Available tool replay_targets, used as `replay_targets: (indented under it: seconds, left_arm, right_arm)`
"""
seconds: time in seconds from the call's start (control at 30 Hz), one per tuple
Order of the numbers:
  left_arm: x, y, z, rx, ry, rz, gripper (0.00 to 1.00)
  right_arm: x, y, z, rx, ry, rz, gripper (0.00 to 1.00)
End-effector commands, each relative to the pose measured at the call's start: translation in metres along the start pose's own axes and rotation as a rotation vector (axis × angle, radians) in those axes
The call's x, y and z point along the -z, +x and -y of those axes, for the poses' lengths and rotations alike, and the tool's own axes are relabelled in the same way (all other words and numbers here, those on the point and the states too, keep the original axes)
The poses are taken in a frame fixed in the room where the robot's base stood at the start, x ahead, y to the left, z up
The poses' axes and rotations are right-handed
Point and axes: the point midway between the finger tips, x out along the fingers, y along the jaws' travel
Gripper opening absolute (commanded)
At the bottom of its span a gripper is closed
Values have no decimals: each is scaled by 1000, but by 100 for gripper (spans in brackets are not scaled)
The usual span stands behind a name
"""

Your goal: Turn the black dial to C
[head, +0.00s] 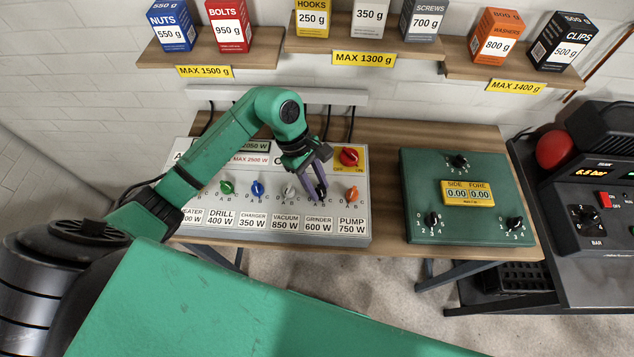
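The white control panel (270,233) lies on the wooden bench, with a row of coloured dials above printed labels. The black dial stands above the GRINDER 600 W label (318,225), mostly hidden by my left gripper. My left gripper (320,190) reaches down from above, its purple fingers at the black dial. Whether the fingers are closed on the dial or only around it cannot be told. The dial's pointer direction and most of its letters are hidden. My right gripper is not in view.
An orange dial (351,193) is close on the right and a grey dial (289,192) on the left. Blue (257,188) and green (226,187) dials are farther left. A red knob (349,156) sits behind. A green box (460,225) with black dials stands to the right.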

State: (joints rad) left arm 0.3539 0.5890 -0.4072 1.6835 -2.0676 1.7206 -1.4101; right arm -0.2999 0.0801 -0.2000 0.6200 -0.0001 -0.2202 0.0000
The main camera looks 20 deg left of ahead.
Motion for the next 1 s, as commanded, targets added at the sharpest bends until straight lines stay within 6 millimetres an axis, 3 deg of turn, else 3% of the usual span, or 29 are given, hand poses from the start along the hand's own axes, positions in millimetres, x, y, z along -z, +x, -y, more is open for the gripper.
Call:
replay_targets:
  seconds: [0.37, 1.0]
  left_arm:
    - [2, 3, 1, -15, -38, -2, 0]
    - [1, 4, 5, -188, -451, -1, 0]
  right_arm:
    - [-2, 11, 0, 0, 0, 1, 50]
    - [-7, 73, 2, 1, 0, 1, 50]
